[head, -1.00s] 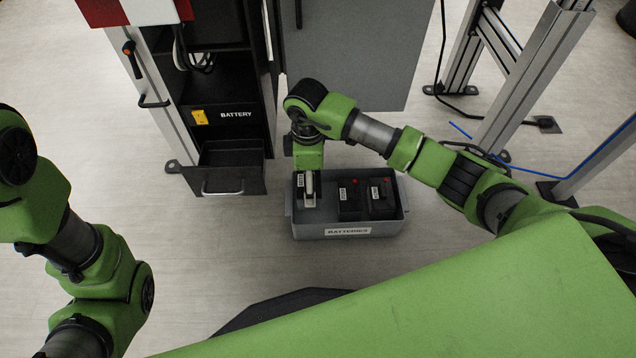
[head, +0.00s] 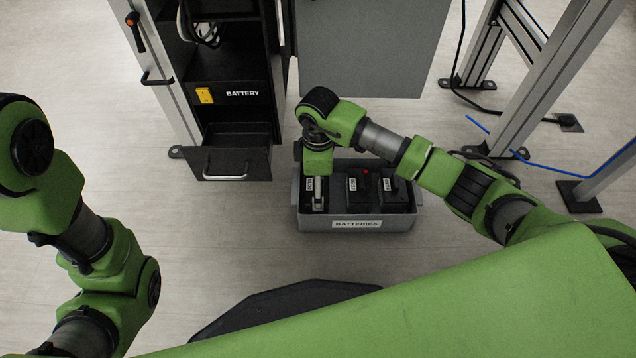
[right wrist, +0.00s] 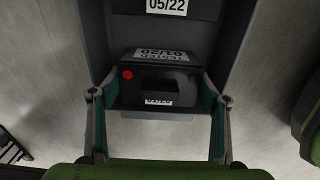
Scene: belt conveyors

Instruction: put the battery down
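A black battery (right wrist: 158,82) with a handle, a red dot and a white label sits in the grey batteries bin (head: 356,225). It lies between both fingers of my right gripper (right wrist: 160,95) in the right wrist view, and the pads appear to press on its two ends. In the head view my right gripper (head: 317,190) reaches down into the bin's left end and hides most of this battery. My left arm shows at the left of the head view, but its gripper is out of the picture.
Two more black batteries (head: 360,188) (head: 392,186) stand in the bin to the right. A cabinet with a BATTERY label (head: 243,93) and an open drawer (head: 237,152) stands left of the bin. Metal frame legs (head: 548,80) and a blue cable (head: 548,168) are at the right.

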